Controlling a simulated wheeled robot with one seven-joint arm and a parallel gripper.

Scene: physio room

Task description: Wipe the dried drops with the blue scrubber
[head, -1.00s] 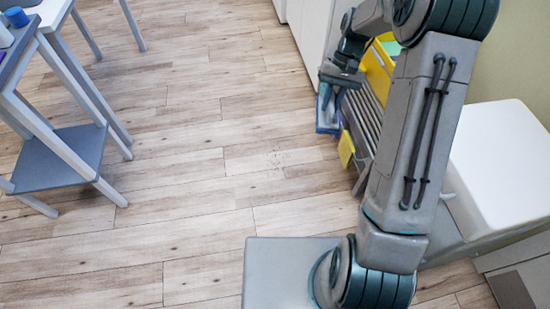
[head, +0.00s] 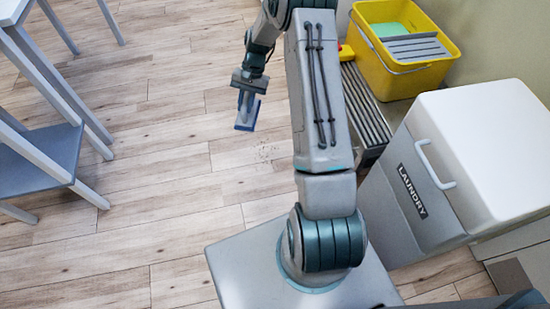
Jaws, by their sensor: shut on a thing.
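My gripper (head: 248,88) is shut on the blue scrubber (head: 246,117) and holds it upright, blue edge down, near the middle of the head view. The dried drops (head: 267,151) are a faint patch of small dark specks on the wooden floor, a little below and to the right of the scrubber in the picture. The scrubber looks apart from the specks. I cannot tell whether its lower edge touches the floor.
A slatted rack (head: 365,110) and a yellow bucket (head: 415,75) with green contents stand at the right. A white-lidded laundry bin (head: 455,170) stands nearer. A grey-blue stool or shelf (head: 45,150) with white legs is at the left. The floor between is clear.

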